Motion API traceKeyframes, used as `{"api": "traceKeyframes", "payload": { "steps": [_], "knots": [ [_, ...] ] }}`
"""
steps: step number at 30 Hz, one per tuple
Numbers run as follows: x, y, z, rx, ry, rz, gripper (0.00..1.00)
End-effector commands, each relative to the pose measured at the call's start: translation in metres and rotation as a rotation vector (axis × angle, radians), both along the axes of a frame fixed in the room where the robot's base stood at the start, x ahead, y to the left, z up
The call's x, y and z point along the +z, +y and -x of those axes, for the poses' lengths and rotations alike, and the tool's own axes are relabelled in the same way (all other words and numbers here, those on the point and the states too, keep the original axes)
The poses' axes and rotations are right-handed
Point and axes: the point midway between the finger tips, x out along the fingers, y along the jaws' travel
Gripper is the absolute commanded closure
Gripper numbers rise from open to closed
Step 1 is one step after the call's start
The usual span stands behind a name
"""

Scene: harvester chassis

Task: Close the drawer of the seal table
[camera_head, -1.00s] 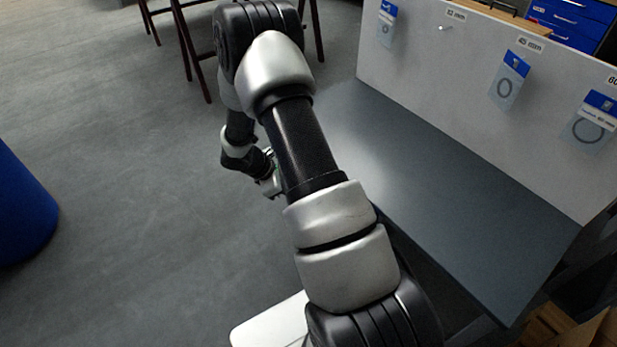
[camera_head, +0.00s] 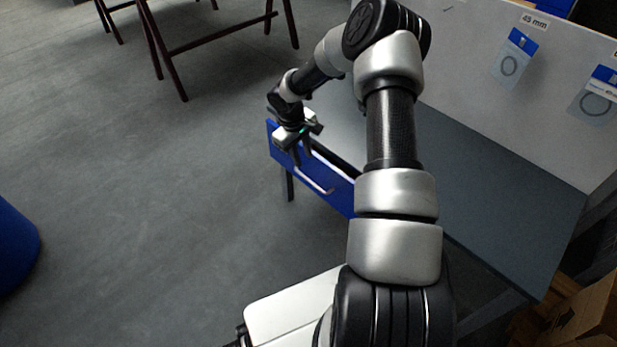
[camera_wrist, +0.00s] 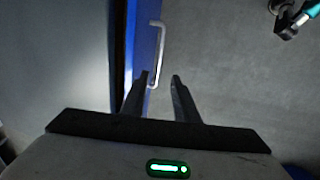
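The seal table has a dark grey top (camera_head: 500,190) and a blue drawer front (camera_head: 338,196) with a pale bar handle (camera_head: 318,180). A dark gap shows between the drawer front and the tabletop, so the drawer stands partly out. My gripper (camera_head: 303,156) is at the far end of the drawer front, pointing down. In the wrist view the fingers (camera_wrist: 161,78) are apart with nothing clamped. The blue drawer front (camera_wrist: 144,45) lies by the left finger, and the lower end of the handle (camera_wrist: 158,50) appears between the fingertips; contact cannot be told. My arm hides part of the drawer.
An upright pale panel with hanging seal packets (camera_head: 515,58) stands along the table's back. Cardboard boxes (camera_head: 590,310) are at the lower right. A blue round container (camera_head: 15,240) stands at the left and dark trestle legs (camera_head: 165,60) at the back. The floor between is clear.

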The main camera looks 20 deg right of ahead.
Motion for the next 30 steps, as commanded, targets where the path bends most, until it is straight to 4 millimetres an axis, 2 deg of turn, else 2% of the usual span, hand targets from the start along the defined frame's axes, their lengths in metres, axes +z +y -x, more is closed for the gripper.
{"api": "traceKeyframes", "payload": {
  "steps": [1,6,15,21,30],
  "knots": [
    [-0.016,-0.002,0.000,-0.001,0.003,-0.002,0.72],
    [-0.053,-0.009,-0.002,-0.003,0.003,-0.002,0.72],
    [-0.106,-0.019,-0.007,0.000,0.000,-0.001,0.72],
    [-0.120,-0.022,-0.008,0.000,0.000,0.000,0.72],
    [-0.121,-0.023,-0.008,0.001,0.000,0.001,0.72]
  ]
}}
